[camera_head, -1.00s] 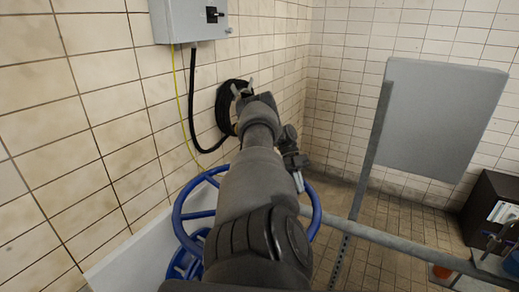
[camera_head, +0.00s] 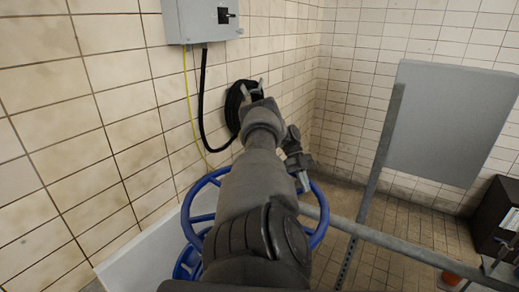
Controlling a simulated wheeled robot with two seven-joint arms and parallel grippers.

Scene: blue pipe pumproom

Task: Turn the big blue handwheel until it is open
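The big blue handwheel (camera_head: 188,214) stands low in the middle of the head view. My arm hides its middle and much of its far rim. Rim shows on both sides of the arm, with a spoke on the left. My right gripper (camera_head: 304,181) shows small, just right of the arm, and points down at the right part of the rim. It overlaps the rim there in the picture. I cannot tell whether it touches the rim, or whether its fingers are open or shut. My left gripper is not in view.
A tiled wall (camera_head: 80,130) runs close along the left, with a grey switch box (camera_head: 200,22) and a black cable coil (camera_head: 232,108). A grey panel (camera_head: 452,120) on a metal frame (camera_head: 400,250) stands right. A dark box (camera_head: 494,215) stands far right.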

